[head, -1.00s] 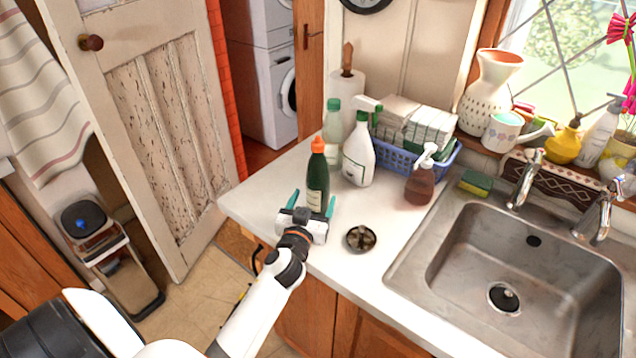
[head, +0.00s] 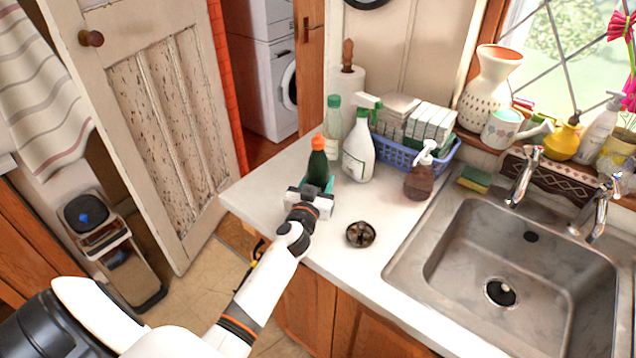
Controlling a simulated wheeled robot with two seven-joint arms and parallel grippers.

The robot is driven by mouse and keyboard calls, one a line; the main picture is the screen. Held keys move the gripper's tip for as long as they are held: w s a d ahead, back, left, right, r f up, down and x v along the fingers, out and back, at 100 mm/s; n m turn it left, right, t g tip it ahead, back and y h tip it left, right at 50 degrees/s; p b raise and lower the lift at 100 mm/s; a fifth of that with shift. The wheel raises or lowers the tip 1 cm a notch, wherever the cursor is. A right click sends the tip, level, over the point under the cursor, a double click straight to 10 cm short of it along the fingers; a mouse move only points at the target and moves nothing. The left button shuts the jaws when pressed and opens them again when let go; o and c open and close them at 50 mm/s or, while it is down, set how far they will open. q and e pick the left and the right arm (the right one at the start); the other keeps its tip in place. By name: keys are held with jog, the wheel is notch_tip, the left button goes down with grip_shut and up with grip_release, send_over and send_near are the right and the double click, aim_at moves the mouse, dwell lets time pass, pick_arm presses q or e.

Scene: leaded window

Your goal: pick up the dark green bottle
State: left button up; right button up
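The dark green bottle (head: 317,167) with an orange cap stands upright on the white counter, close to its left end. My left gripper (head: 317,184) is low at the bottle's near side. Its body hides the bottle's lower part. One teal finger shows just right of the bottle; the other finger is hard to make out. Whether the fingers press on the bottle cannot be seen. My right gripper is not in view.
A clear bottle with a green cap (head: 333,128) and a white spray bottle (head: 358,150) stand close behind. A blue basket (head: 398,156), brown soap dispenser (head: 419,180) and sink strainer (head: 360,234) are to the right. The sink (head: 410,262) lies beyond.

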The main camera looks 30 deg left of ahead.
pick_arm(q)
jog(key=c, duration=0.3)
jog(key=shift+r, duration=0.15)
